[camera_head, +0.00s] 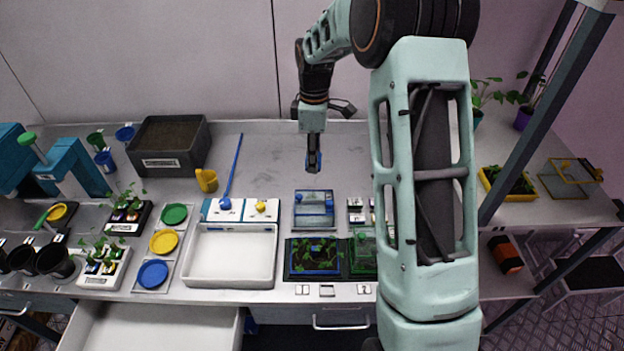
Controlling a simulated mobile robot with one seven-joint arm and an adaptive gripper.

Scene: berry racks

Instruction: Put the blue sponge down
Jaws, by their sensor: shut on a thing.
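My gripper (313,168) points down above the middle of the grey worktop (265,150). It is shut on the blue sponge (318,161), of which only a small blue part shows between and beside the dark fingers. The rest of the sponge is hidden by the fingers. The sponge appears held above the bench behind a clear blue-rimmed box (314,209); its exact height cannot be told.
A white tray (232,286) and a planted tray (288,272) stand at the front. A blue stick (234,165), yellow cup (206,180) and soil bin (205,135) are to the left. My arm hides the right middle. A drawer (150,312) is open at front left.

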